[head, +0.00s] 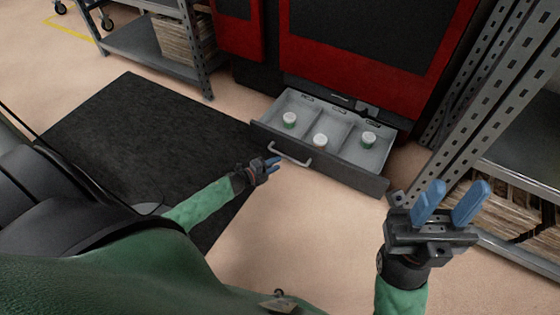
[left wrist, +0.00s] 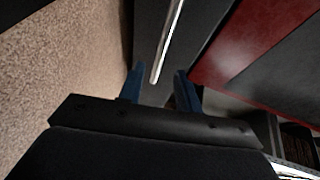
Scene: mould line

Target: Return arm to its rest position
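My left gripper (head: 272,163) is low in front of the open drawer (head: 345,172), near the left end of its handle (head: 290,155). In the left wrist view its two blue fingers (left wrist: 160,88) stand apart with nothing clamped. The bright handle bar (left wrist: 168,40) shows beyond and partly between them; I cannot tell whether they touch it. My right gripper (head: 450,205) is raised at the right, its blue fingers apart and empty.
The drawer, below a red machine (head: 370,45), has three compartments, each holding a small white-lidded container (head: 320,140). A grey shelf rack (head: 490,110) stands at the right and another shelf (head: 150,45) at the back left. A black mat (head: 140,150) covers the floor at left.

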